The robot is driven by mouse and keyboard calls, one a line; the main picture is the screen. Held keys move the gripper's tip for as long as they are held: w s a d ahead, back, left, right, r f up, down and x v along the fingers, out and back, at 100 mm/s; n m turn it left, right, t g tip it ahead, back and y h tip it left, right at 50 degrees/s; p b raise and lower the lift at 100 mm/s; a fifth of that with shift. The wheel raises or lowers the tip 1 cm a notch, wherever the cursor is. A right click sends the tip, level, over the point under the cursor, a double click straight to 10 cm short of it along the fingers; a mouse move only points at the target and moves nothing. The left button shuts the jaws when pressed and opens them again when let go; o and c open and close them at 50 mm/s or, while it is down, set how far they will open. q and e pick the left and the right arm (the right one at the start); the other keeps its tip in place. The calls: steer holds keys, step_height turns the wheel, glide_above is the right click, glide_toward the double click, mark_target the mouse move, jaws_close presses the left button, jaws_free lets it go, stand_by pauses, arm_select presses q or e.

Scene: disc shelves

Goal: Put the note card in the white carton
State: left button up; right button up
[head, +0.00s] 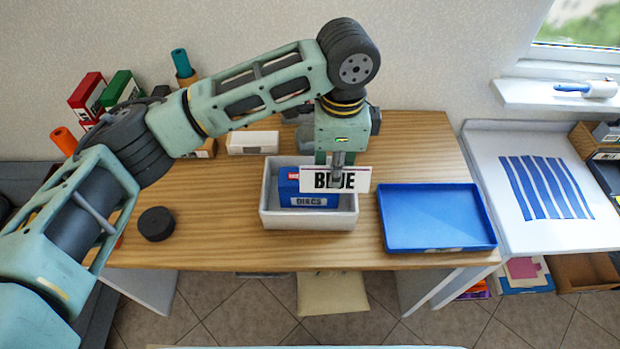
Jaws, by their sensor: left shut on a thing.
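The note card (318,180), white with the word BLUE in black, is in my left gripper (338,178). The gripper is shut on the card, pointing down, with its fingertips in front of part of the lettering. The card is over the open white carton (290,221) on the wooden table, and its right end overlaps the carton's right rim in the picture. A blue box (291,190) labelled DISCS is inside the carton, partly hidden behind the card. I cannot tell how high the card is above the carton. My right gripper is not in view.
A blue tray (435,217) lies empty right of the carton on the wooden table (420,145). A black round thing (156,223) is at the left. A small white box (252,143) stands behind the carton. Red and green boxes (122,90) are at the back left.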

arm_select(q)
steer(key=w+a+f, duration=0.1)
steer(key=w+a+f+p, duration=0.1)
steer(key=a, duration=0.1)
steer(key=w+a+f, duration=0.1)
steer(key=a, duration=0.1)
steer(key=shift+w+f+p, duration=0.3)
steer(key=shift+w+f, duration=0.05)
step_height(320, 180, down, 4)
steer(key=shift+f+p, duration=0.1)
steer(key=shift+p, duration=0.55)
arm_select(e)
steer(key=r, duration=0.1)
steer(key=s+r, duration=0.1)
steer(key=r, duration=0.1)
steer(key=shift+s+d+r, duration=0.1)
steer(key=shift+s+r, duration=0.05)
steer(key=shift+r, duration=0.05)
arm_select(q)
steer(key=shift+f, duration=0.15)
steer(key=shift+f, duration=0.35)
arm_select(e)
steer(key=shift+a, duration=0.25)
arm_select(q)
steer(key=o, duration=0.7)
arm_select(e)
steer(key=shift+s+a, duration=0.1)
